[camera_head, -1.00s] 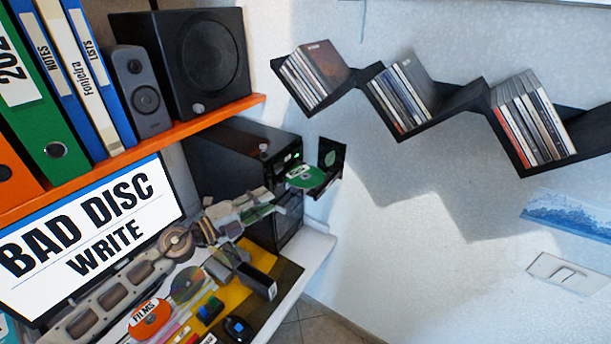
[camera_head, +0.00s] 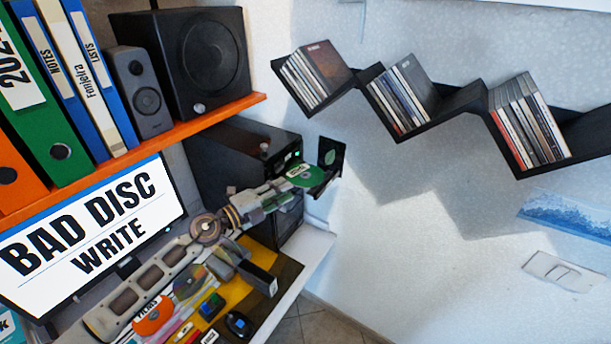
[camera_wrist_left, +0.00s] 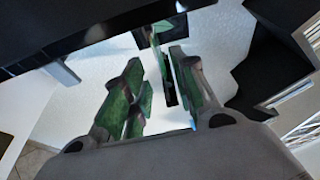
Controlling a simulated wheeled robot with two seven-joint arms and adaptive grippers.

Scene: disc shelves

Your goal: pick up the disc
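The disc (camera_head: 304,175) is green with a pale centre and lies on the black open tray (camera_head: 325,184) at the front of the dark computer case (camera_head: 228,160). My left gripper (camera_head: 285,190) is at the near side of the disc, its fingers partly overlapping in the head view. In the left wrist view, the gripper (camera_wrist_left: 160,92) is open, with green-faced fingers spread apart. A thin green edge, seemingly the disc (camera_wrist_left: 161,62), shows between and beyond the fingertips. Contact cannot be told. My right gripper is not in view.
A dark square panel (camera_head: 331,152) with a green mark stands just behind the tray. An orange shelf (camera_head: 190,127) with speakers and binders is above; a monitor (camera_head: 90,235) reads "BAD DISC WRITE". Zigzag wall shelves (camera_head: 450,103) hold cases. The desk below is cluttered.

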